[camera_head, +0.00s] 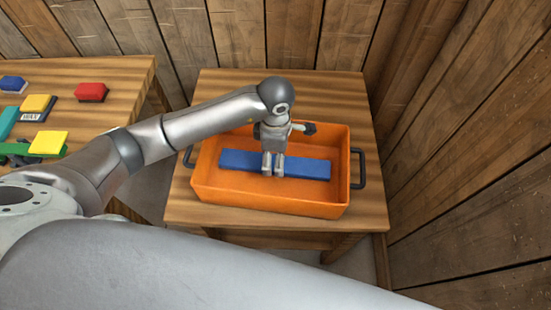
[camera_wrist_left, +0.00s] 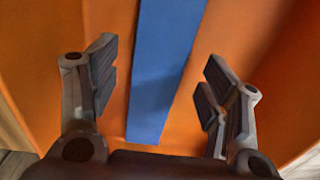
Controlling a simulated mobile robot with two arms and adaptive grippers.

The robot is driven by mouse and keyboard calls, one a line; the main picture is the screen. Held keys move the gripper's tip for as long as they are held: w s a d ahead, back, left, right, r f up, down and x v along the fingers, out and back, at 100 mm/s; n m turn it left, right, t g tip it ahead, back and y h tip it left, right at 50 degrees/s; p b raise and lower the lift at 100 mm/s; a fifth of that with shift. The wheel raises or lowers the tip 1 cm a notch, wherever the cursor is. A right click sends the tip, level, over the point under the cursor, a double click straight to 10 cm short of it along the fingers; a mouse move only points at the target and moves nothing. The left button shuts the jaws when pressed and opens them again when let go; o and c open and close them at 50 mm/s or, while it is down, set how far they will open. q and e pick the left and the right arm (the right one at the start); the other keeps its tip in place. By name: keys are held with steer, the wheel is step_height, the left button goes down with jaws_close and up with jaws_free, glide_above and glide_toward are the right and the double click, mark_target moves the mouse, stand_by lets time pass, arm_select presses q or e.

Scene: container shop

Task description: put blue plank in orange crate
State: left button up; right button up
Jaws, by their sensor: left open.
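The blue plank (camera_head: 308,168) lies lengthwise inside the orange crate (camera_head: 270,201), which stands on a wooden table and has dark handles at its ends. My left gripper (camera_head: 273,170) reaches down into the crate over the middle of the plank and hides a small part of it. In the left wrist view my left gripper (camera_wrist_left: 158,85) is open, with its fingers spread on both sides of the blue plank (camera_wrist_left: 165,60) and apart from it. The orange crate (camera_wrist_left: 225,55) fills most of that view. My right gripper is not in view.
A second wooden table (camera_head: 115,77) at the left holds several coloured blocks, among them a red block (camera_head: 91,91) and a yellow block (camera_head: 48,142). Wooden walls (camera_head: 470,120) close in behind and to the right of the crate's table (camera_head: 325,85).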

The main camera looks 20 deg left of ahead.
arm_select(q)
step_height(320, 180, up, 10)
steer(key=b, duration=0.1)
steer(key=shift+f, duration=0.25)
steer(key=shift+r, duration=0.1)
